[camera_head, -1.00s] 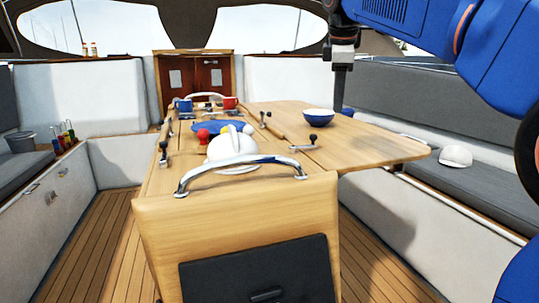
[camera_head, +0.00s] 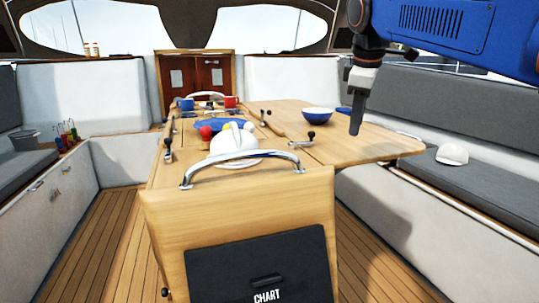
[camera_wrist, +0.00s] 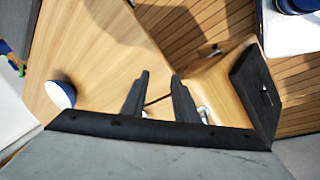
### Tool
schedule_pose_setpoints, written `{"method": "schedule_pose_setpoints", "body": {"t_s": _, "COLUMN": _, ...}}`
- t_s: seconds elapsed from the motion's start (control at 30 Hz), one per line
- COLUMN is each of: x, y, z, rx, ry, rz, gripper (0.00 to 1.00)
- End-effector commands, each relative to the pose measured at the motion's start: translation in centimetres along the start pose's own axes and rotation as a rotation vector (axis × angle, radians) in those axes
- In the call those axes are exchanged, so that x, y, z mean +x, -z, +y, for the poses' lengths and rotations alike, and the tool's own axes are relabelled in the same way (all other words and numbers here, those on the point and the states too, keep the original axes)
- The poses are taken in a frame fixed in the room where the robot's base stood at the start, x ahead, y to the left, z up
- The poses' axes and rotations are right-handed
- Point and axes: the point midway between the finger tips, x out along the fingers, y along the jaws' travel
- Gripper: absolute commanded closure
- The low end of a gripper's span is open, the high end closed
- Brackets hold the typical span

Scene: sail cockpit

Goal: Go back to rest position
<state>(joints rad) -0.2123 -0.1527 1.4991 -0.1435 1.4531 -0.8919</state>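My gripper (camera_head: 355,128) hangs pointing down over the right leaf of the wooden table, to the right of the blue-and-white bowl. In the wrist view its two dark fingers (camera_wrist: 160,75) stand apart with nothing between them. The wooden table (camera_head: 370,148) fills much of the wrist view below the fingers. The bowl (camera_head: 317,115) also shows at the left of the wrist view (camera_wrist: 60,95), apart from the fingers.
A steel rail (camera_head: 242,165) and black chart pocket (camera_head: 258,268) are at the near end. A white cap (camera_head: 452,153) lies on the right bench.

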Motion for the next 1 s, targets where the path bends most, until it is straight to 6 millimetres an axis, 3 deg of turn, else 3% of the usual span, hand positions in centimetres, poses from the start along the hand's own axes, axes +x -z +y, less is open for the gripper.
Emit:
{"method": "schedule_pose_setpoints", "body": {"t_s": 0.27, "x": 3.7, "y": -6.7, "z": -7.1, "rx": 0.274, "ry": 0.005, "rz": 0.022, "gripper": 0.73}}
{"method": "schedule_pose_setpoints", "body": {"t_s": 0.6, "x": 10.7, "y": -14.6, "z": -18.0, "rx": 0.659, "ry": 0.016, "rz": 0.052, "gripper": 0.73}}
{"method": "schedule_pose_setpoints", "body": {"t_s": 0.8, "x": 15.8, "y": -18.7, "z": -24.9, "rx": 0.886, "ry": 0.024, "rz": 0.068, "gripper": 0.73}}
{"method": "schedule_pose_setpoints", "body": {"t_s": 1.0, "x": 19.7, "y": -21.3, "z": -29.9, "rx": 1.05, "ry": 0.031, "rz": 0.079, "gripper": 0.73}}
